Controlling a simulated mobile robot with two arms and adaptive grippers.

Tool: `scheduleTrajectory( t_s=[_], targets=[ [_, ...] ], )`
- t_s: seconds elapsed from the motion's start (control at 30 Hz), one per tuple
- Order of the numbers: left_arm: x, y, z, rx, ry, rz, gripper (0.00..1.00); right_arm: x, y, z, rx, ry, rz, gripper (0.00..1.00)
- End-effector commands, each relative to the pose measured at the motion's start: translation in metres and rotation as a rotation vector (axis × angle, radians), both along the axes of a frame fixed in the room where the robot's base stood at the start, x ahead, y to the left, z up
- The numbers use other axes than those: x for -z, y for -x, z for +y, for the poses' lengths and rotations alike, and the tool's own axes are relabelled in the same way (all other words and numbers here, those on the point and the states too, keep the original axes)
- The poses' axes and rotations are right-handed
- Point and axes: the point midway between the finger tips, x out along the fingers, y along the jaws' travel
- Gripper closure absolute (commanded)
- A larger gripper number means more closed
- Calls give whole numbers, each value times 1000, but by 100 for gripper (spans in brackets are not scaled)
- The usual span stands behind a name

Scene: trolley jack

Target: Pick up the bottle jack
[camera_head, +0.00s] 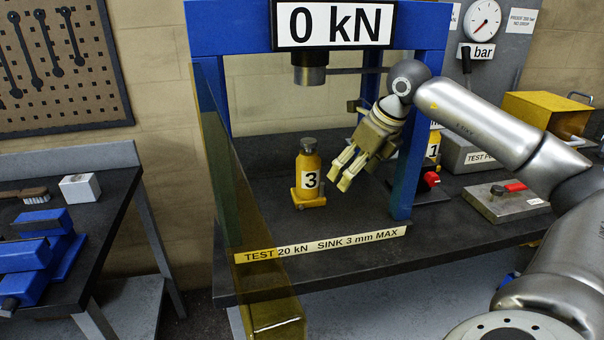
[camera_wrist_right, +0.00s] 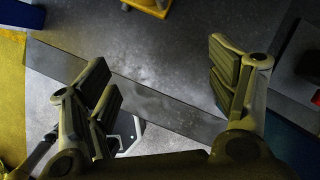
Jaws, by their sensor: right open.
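A yellow bottle jack (camera_head: 309,178) with a dark grey cap and a white label "3" stands upright on the dark bench inside the blue press frame. A yellow part at the top edge of the right wrist view (camera_wrist_right: 150,6) looks like its base. My right gripper (camera_head: 345,178) is just right of the jack, fingers pointing down and left, apart from it. In the right wrist view my right gripper (camera_wrist_right: 160,58) has its fingers spread with nothing between them. Another yellow jack labelled "1" (camera_head: 433,147) is partly hidden behind the frame's right post. My left gripper is not in view.
The blue frame (camera_head: 405,165) has a right post close to my right arm. A yellow transparent guard (camera_head: 230,190) stands at the left. A press ram (camera_head: 309,72) hangs above the jack. A metal plate with a red handle (camera_head: 505,200) lies right.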

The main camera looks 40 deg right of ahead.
Motion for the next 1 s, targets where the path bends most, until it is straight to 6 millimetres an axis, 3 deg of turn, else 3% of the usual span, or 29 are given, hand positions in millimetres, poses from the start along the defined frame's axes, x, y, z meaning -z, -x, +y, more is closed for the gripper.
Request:
scheduleTrajectory(
  t_s=[0.1, 0.23, 0.37, 0.63, 0.83, 1.0],
  targets=[
    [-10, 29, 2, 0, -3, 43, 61, -4, -19, 4, -4, -6, -1, 21],
    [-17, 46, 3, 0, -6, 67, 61, -4, -39, 6, -4, -6, -1, 21],
    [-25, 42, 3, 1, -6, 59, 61, -4, -61, 7, -2, -6, -3, 21],
    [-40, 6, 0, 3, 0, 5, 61, -3, -101, 10, -2, -5, -2, 21],
    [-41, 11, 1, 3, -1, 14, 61, 2, -111, 11, -1, -3, 1, 21],
    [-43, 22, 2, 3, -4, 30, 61, 24, -119, 11, 0, -2, 5, 21]
  ],
)
